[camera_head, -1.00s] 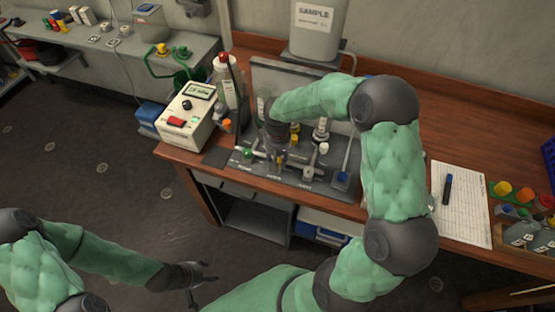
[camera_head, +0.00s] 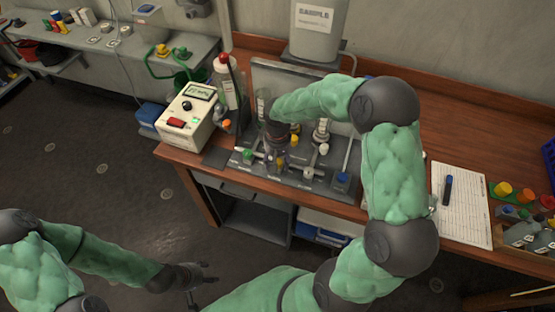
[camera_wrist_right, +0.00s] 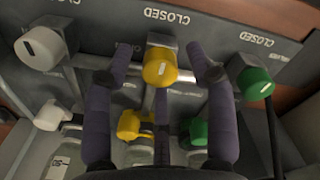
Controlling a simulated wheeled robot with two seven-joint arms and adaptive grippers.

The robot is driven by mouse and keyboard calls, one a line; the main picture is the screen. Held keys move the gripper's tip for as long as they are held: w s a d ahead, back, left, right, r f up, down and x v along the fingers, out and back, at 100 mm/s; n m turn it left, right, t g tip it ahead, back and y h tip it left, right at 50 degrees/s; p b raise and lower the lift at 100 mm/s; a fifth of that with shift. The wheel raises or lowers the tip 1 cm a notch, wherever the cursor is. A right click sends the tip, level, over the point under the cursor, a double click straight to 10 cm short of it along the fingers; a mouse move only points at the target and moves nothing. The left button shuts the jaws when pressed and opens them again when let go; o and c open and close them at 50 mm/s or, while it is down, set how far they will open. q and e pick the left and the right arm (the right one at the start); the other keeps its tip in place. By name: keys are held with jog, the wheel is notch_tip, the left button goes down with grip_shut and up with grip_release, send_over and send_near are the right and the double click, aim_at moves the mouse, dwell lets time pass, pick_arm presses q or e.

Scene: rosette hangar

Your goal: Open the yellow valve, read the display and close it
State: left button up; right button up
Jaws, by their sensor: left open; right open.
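A yellow valve knob (camera_wrist_right: 160,68) with a white mark sits on the grey panel beside an upside-down "CLOSED" label in the right wrist view. It also shows in the head view (camera_head: 281,163), partly hidden. My right gripper (camera_wrist_right: 163,62) is open, with one finger on each side of this knob; I cannot tell whether they touch it. My left gripper (camera_head: 199,284) is open and empty above the floor.
Green knobs (camera_wrist_right: 254,83) and white knobs (camera_wrist_right: 40,48) flank the yellow ones closely. A paper sheet with a pen (camera_head: 448,189) and a tray of coloured caps lie on the right.

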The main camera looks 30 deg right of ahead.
aim_at(278, 162)
notch_tip(278, 162, up, 12)
dwell(0.6)
dwell(0.4)
